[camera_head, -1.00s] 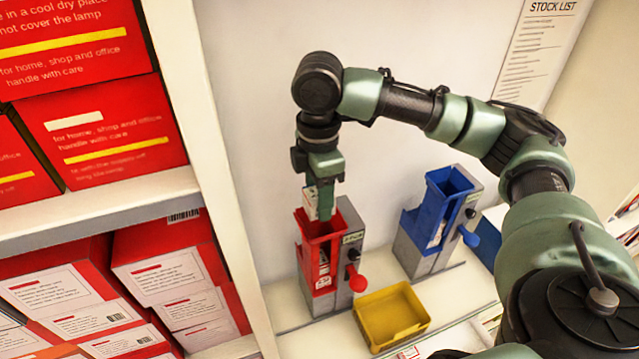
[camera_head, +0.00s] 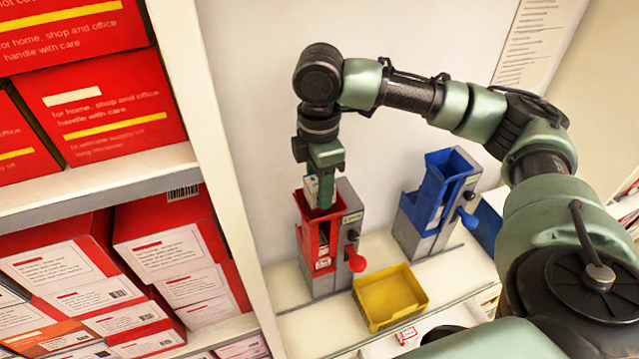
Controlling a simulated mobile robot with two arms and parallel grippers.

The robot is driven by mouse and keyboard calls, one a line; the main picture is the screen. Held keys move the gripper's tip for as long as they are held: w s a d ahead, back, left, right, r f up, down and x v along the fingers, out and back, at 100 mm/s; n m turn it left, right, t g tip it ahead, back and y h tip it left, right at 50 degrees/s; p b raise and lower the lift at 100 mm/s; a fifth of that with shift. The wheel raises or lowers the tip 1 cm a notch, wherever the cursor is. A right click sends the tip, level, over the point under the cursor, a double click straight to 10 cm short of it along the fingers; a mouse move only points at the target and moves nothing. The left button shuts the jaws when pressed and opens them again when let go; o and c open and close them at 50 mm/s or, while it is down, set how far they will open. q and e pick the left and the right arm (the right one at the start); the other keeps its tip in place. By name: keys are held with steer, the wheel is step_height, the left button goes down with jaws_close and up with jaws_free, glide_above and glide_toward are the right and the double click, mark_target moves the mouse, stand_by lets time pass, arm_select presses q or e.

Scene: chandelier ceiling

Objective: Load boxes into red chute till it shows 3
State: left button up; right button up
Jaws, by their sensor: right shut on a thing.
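The red chute (camera_head: 311,237) stands on the shelf against the back wall, with a grey side and a red-knobbed lever (camera_head: 355,261). Small white-and-red boxes show through its front slot. My right gripper (camera_head: 322,198) points down at the open top of the chute. It is shut on a small pale box (camera_head: 313,190), whose lower part is at or inside the chute mouth; how deep I cannot tell. The chute's label is too small to read. My left gripper is not in view.
A blue chute (camera_head: 432,195) with a blue knob stands to the right. An empty yellow tray (camera_head: 390,297) sits in front of the red chute. A small red-and-white box (camera_head: 407,335) lies near the front. Shelves of large red boxes (camera_head: 100,105) fill the left.

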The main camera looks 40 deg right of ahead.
steer(key=shift+f, duration=1.15)
steer(key=o, duration=1.4)
steer(key=shift+r, duration=0.1)
steer(key=shift+w+r, duration=0.1)
steer(key=shift+r, duration=0.25)
step_height(320, 180, up, 3)
steer(key=shift+r, duration=2.1)
